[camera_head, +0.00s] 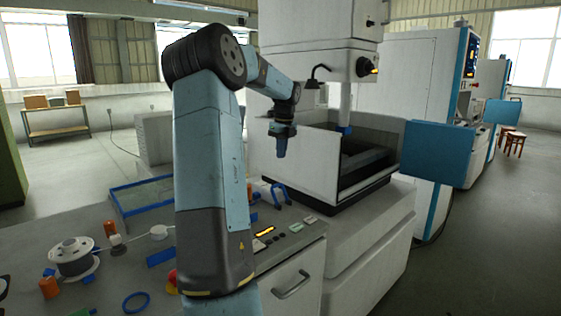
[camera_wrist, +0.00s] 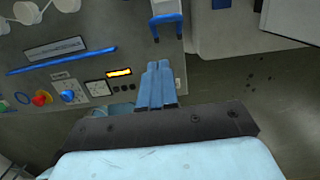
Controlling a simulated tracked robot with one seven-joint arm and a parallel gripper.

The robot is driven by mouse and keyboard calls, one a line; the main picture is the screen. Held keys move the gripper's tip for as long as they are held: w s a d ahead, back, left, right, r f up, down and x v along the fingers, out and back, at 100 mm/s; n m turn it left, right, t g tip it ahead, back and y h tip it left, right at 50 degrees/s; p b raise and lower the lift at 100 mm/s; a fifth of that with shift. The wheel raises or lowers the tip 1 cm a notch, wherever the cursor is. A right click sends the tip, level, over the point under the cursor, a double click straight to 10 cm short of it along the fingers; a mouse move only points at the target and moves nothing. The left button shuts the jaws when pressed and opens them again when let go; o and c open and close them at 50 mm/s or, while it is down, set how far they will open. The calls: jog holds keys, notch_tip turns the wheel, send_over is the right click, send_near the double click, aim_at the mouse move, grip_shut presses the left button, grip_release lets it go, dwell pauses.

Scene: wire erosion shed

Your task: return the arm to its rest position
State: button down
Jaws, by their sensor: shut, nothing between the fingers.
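My arm rises from the front of the bench in the head view, bends at the top and reaches back to the right. My gripper (camera_head: 281,150) hangs pointing down in front of the white machine's tank, above the bench. In the wrist view my gripper (camera_wrist: 159,66) shows as blue fingers lying side by side, shut with nothing between them. It is apart from the control panel below. My arm hides part of the bench behind it.
A white wire-erosion machine (camera_head: 300,165) with an open tank and a blue door (camera_head: 437,152) stands close behind my gripper. The bench holds a wire spool (camera_head: 75,258), a blue-rimmed tray (camera_head: 126,207), a blue handle-shaped piece (camera_head: 280,193) and a blue ring (camera_head: 136,302). Open floor (camera_head: 480,260) lies right.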

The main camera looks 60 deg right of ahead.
jog(key=shift+r, duration=0.2)
jog(key=shift+a, duration=0.15)
dwell(0.4)
jog(key=w+a+r+n+t, duration=0.15)
jog(key=a+n, duration=0.45)
jog(key=a, duration=0.6)
jog(key=w+a+r+n, duration=0.3)
jog(key=a+n, duration=0.4)
jog(key=a, duration=0.4)
jog(key=w+a+r+n+t, duration=0.1)
jog(key=w+a+r+n, duration=0.15)
jog(key=a+n, duration=0.65)
jog(key=s+a+f+n, duration=0.1)
jog(key=s+a+n, duration=0.3)
jog(key=a, duration=0.5)
jog(key=s+a+f+n+t, duration=0.1)
jog(key=s+a+f+n, duration=0.1)
jog(key=s+a+n, duration=0.3)
jog(key=s+a+f+n+t, duration=0.1)
jog(key=s+a+n, duration=0.3)
jog(key=a+n, duration=0.4)
jog(key=shift+s+a+f, duration=0.15)
jog(key=shift+a+f, duration=0.6)
jog(key=shift+a, duration=2.35)
jog(key=shift+s, duration=0.1)
